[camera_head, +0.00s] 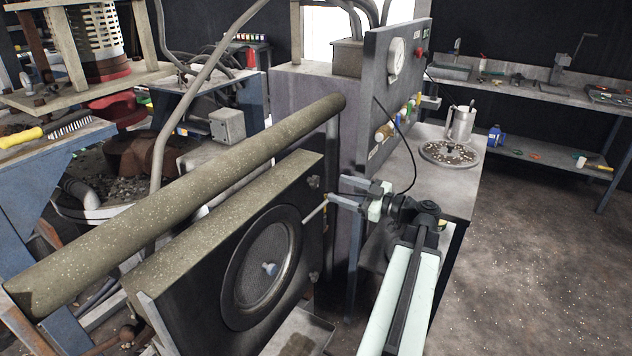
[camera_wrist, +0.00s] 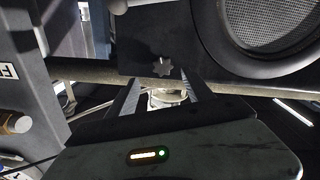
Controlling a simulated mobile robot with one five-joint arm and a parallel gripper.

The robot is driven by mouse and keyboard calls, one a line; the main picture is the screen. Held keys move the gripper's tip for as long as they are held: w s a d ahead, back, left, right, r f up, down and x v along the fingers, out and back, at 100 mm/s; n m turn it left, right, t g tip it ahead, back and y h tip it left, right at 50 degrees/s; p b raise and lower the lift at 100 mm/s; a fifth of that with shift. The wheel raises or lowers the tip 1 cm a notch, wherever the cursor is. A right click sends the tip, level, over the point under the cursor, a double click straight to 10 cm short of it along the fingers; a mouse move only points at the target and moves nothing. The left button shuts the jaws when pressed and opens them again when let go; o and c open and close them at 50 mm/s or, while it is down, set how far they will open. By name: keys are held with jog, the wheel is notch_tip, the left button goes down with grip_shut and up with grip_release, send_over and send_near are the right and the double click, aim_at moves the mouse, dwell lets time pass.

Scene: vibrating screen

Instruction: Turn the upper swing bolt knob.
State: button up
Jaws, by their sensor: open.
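The upper swing bolt knob (camera_head: 314,182) is a small grey lobed knob near the top right corner of the dark screen housing (camera_head: 210,262). In the wrist view it shows as a star-shaped knob (camera_wrist: 163,67) on the dark face, just beyond the fingertips and between their lines. A lower knob (camera_head: 314,277) sits below it on the same edge. My gripper (camera_head: 336,190) is open and empty, to the right of the upper knob and apart from it. In the wrist view both dark fingers (camera_wrist: 161,84) point toward the knob, with a gap between them.
A round mesh port (camera_head: 266,264) is left of the knobs. A thick speckled pipe (camera_head: 190,190) runs above the housing. The control panel (camera_head: 392,95) stands close behind my gripper, with a thin cable hanging from it. A bench (camera_head: 440,195) is behind my arm; open floor lies right.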

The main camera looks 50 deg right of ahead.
aim_at(317, 182)
jog(key=x, duration=0.7)
jog(key=shift+a, duration=0.2)
